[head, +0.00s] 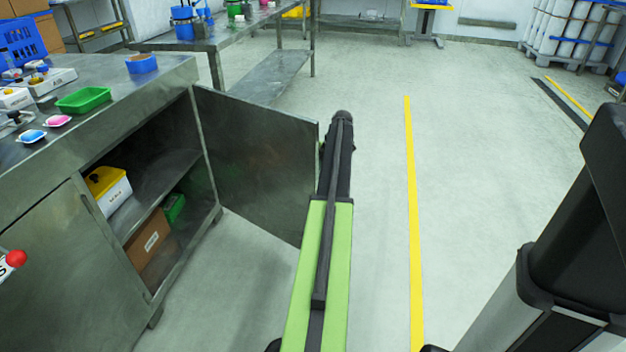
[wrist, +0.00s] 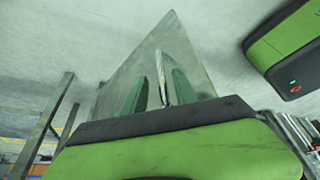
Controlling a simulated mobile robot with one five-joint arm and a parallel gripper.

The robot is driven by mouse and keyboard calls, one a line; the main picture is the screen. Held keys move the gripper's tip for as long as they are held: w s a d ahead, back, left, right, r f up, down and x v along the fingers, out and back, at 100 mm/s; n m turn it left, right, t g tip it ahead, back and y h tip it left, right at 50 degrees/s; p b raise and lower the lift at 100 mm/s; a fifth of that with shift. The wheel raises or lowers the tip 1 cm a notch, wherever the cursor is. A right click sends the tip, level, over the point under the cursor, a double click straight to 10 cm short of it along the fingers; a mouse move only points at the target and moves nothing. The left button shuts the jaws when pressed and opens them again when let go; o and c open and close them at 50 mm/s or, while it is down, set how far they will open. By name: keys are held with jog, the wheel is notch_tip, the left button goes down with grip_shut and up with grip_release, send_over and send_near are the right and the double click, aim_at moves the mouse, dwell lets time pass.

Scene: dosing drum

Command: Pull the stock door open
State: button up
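The stock door (head: 258,160) is a grey metal panel, swung wide open from the cabinet under the left bench. Its hinge side is at the cabinet's right corner, and its free edge is beside my gripper. In the wrist view the door (wrist: 128,68) rises behind my gripper (wrist: 160,88). The two green fingers stand apart, with a narrow grey upright piece, probably the door's handle, between them. A gap shows on its left side, so the fingers do not look closed on it. In the head view my arm hides the fingertips.
The open cabinet holds a yellow-lidded white box (head: 108,190), a brown carton (head: 147,240) and a green box (head: 174,207). Floor right of the door is clear, with a yellow line (head: 412,220).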

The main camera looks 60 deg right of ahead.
jog(key=p+v, duration=0.9)
jog(key=v, duration=0.3)
jog(key=shift+w, duration=0.15)
jog(key=shift+c, duration=0.2)
